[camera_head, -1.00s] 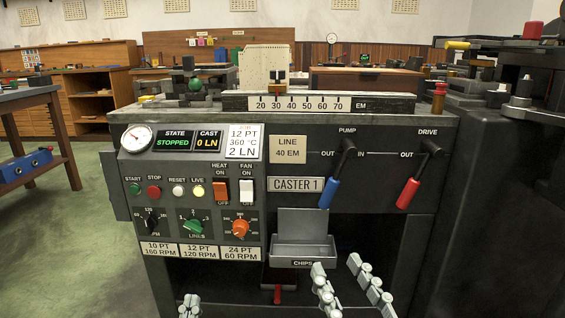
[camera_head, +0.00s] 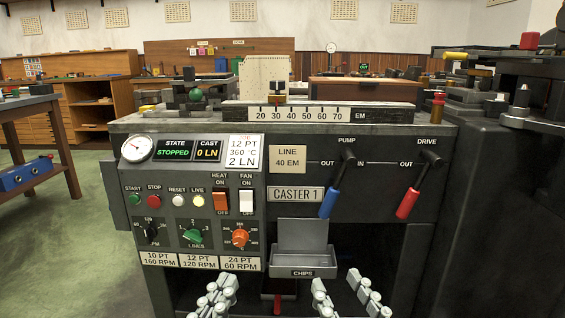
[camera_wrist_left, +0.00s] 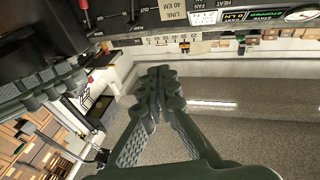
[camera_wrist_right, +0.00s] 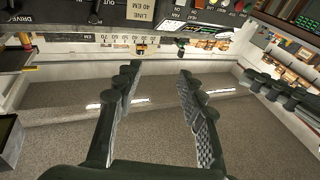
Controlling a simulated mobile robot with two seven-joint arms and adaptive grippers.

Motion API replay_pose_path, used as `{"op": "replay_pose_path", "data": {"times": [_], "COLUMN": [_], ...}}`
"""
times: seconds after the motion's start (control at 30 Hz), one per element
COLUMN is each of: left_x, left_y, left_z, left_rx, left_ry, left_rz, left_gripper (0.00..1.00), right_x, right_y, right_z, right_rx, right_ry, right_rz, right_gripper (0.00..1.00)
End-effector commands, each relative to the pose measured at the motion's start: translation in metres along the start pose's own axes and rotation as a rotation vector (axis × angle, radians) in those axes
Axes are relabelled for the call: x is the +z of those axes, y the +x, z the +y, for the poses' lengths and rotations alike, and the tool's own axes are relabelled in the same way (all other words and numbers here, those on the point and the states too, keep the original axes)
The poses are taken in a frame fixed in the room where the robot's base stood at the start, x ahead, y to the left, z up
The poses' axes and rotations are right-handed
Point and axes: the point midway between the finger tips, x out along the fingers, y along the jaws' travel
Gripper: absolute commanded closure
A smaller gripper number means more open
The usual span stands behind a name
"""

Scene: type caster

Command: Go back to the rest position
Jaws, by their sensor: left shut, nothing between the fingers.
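My left gripper (camera_head: 215,298) is at the bottom of the head view, in front of the caster's lower left part. In the left wrist view its fingertips (camera_wrist_left: 158,85) meet, with nothing between them. My right gripper (camera_head: 345,290) is at the bottom, below and right of the chips tray. In the right wrist view its fingers (camera_wrist_right: 157,85) are spread and empty. Both grippers are in front of the grey type caster (camera_head: 380,240) and apart from its controls.
The caster's panel carries a blue pump lever (camera_head: 329,203), a red drive lever (camera_head: 408,203), switches and knobs. The chips tray (camera_head: 303,262) juts out below. A bench with a blue toolbox (camera_head: 25,174) stands left. Green floor (camera_head: 80,245) is clear between.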

Motion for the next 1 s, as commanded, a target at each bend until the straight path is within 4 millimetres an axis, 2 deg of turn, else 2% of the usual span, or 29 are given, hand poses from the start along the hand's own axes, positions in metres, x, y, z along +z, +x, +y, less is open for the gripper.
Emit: {"op": "replay_pose_path", "data": {"times": [0.03, 0.27, 0.47, 0.57, 0.6, 0.73, 0.8, 0.9, 1.0], "left_x": [0.014, 0.077, 0.142, 0.182, 0.198, 0.243, 0.257, 0.268, 0.273], "left_y": [0.003, -0.002, -0.025, -0.053, -0.07, -0.135, -0.167, -0.201, -0.219], "left_z": [-0.004, -0.026, -0.054, -0.075, -0.086, -0.117, -0.129, -0.139, -0.143], "left_rx": [-0.008, -0.045, -0.094, -0.134, -0.155, -0.227, -0.259, -0.292, -0.309], "left_ry": [0.009, 0.038, 0.06, 0.069, 0.071, 0.065, 0.057, 0.045, 0.038], "left_rz": [-0.059, -0.297, -0.571, -0.764, -0.857, -1.162, -1.29, -1.418, -1.483], "left_gripper": [1.0, 1.0, 1.0, 1.0, 1.0, 1.0, 1.0, 1.0, 1.0], "right_x": [0.011, 0.074, 0.139, 0.178, 0.195, 0.24, 0.254, 0.265, 0.27], "right_y": [0.002, -0.002, -0.026, -0.054, -0.07, -0.136, -0.167, -0.201, -0.219], "right_z": [0.004, 0.025, 0.053, 0.074, 0.085, 0.116, 0.128, 0.138, 0.143], "right_rx": [0.007, 0.043, 0.092, 0.132, 0.153, 0.225, 0.256, 0.289, 0.306], "right_ry": [-0.008, -0.036, -0.058, -0.067, -0.07, -0.064, -0.057, -0.045, -0.038], "right_rz": [-0.054, -0.294, -0.568, -0.762, -0.855, -1.159, -1.288, -1.415, -1.481], "right_gripper": [0.6, 0.6, 0.6, 0.6, 0.6, 0.6, 0.6, 0.6, 0.6]}}
